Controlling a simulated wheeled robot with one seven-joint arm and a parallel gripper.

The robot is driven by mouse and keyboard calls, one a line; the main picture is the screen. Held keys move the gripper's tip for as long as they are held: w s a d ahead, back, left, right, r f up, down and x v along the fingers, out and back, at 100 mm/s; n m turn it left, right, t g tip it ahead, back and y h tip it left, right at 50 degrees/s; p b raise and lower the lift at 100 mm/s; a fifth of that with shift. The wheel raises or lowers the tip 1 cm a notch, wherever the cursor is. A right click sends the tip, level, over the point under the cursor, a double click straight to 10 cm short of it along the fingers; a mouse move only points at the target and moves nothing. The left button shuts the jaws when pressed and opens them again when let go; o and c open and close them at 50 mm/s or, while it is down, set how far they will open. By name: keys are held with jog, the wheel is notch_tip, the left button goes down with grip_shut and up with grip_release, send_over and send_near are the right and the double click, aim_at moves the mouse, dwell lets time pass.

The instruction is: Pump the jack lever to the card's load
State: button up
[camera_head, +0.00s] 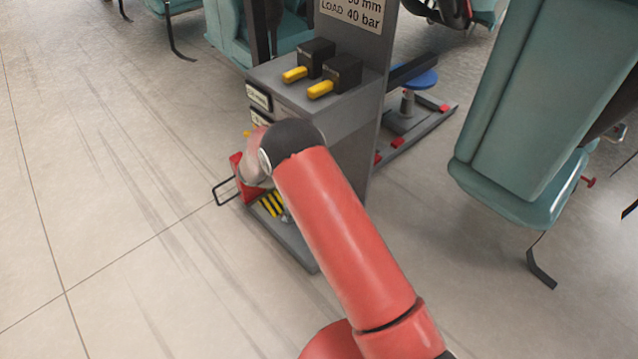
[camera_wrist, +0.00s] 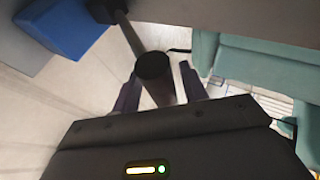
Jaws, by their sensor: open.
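In the wrist view my gripper (camera_wrist: 160,86) is open, with one purple finger on each side of a dark lever bar (camera_wrist: 153,66) with a round end. The bar comes from the upper left and lies between the fingers; I cannot tell whether either finger touches it. In the head view the card (camera_head: 352,14) at the top of a grey stand reads "LOAD 40 bar", with a line ending in "mm" cut off above. My red arm covers the lower stand in the head view, and my gripper and the lever are hidden or unclear there.
Two black boxes with yellow handles (camera_head: 295,74) sit on the stand's grey shelf (camera_head: 275,88). A red part (camera_head: 237,166) and black wire loop (camera_head: 222,192) are low on the stand. A blue block (camera_wrist: 66,30) shows near the lever. Teal seats (camera_head: 530,110) stand right; floor at left is clear.

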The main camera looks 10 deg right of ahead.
jog(key=v, duration=0.7)
jog(key=shift+a, duration=0.35)
jog(key=shift+r, duration=0.15)
